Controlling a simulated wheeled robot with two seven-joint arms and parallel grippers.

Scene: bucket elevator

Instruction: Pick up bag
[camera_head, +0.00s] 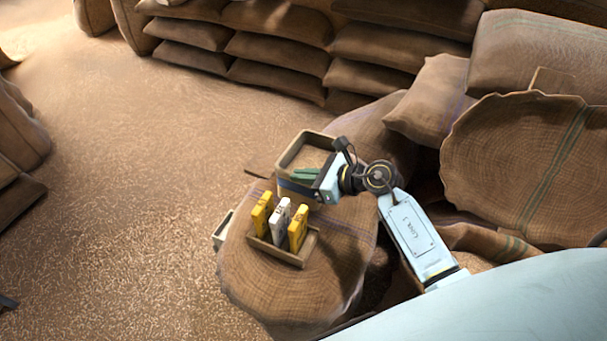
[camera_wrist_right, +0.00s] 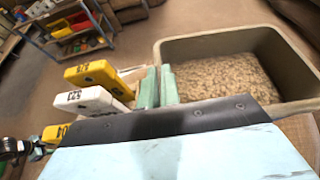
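The bags also show in the right wrist view at left, the white one (camera_wrist_right: 90,103) between the two yellow ones. My right gripper (camera_head: 306,174) is above and behind the bags, by the open bin. Its green fingers (camera_wrist_right: 159,87) are close together with nothing seen between them. My left gripper is not in view.
The tray rests on a round sack (camera_head: 335,270). An open bin (camera_head: 302,145) with grain in it (camera_wrist_right: 222,78) stands just behind. The floor at left is open.

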